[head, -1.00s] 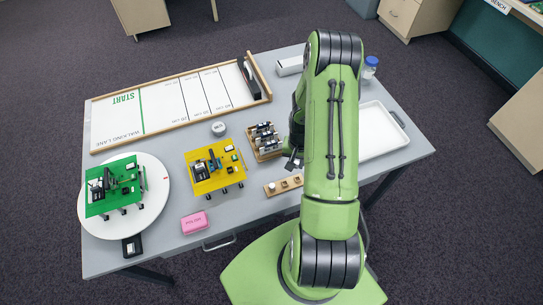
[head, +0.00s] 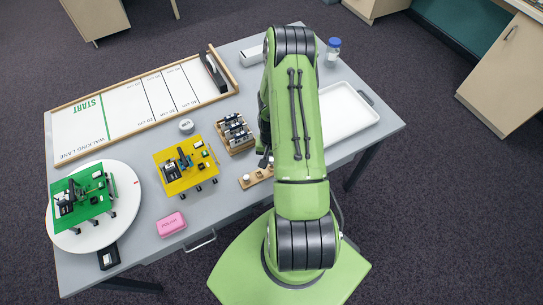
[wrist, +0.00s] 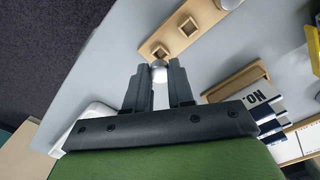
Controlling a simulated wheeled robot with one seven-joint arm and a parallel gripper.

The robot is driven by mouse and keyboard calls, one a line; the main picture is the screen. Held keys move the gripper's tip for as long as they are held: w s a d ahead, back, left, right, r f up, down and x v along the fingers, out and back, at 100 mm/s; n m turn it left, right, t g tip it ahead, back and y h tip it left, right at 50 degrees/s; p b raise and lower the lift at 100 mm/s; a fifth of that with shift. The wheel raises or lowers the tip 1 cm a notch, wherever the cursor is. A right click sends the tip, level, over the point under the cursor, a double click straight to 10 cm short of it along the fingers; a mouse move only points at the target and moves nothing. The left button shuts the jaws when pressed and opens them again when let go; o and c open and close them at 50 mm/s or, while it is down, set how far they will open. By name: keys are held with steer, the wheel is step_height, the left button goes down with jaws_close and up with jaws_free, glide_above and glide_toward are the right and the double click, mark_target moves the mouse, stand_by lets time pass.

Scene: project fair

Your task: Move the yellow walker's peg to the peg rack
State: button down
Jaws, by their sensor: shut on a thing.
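The yellow walker (head: 178,176) stands on the table left of the peg rack. The peg rack (head: 262,176) is a small wooden block near the table's front edge, partly hidden by my arm. In the wrist view the rack (wrist: 172,42) shows empty square holes and a round grey-white peg top (wrist: 229,3) at its far end. My gripper (wrist: 160,82) is shut on a pale peg (wrist: 160,72) with a rounded head, beside the rack's near end. In the head view my gripper (head: 265,158) is a dark shape mostly hidden behind my arm.
A wooden holder (head: 236,133) with several dark labelled blocks stands just behind the rack. A white tray (head: 345,112) lies right of my arm. A green walker (head: 83,197) stands on a white turntable (head: 125,185) at left. A pink box (head: 171,224) lies near the front edge.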

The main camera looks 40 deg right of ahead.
steer(key=shift+f+b, duration=0.3)
steer(key=shift+f, duration=0.4)
steer(key=shift+f+b, duration=0.95)
steer(key=shift+b, duration=0.75)
stand_by(1.4)
steer(key=c, duration=0.9)
jaws_free()
steer(key=shift+r, duration=0.1)
steer(key=shift+r+p, duration=2.55)
steer(key=shift+r, duration=1.2)
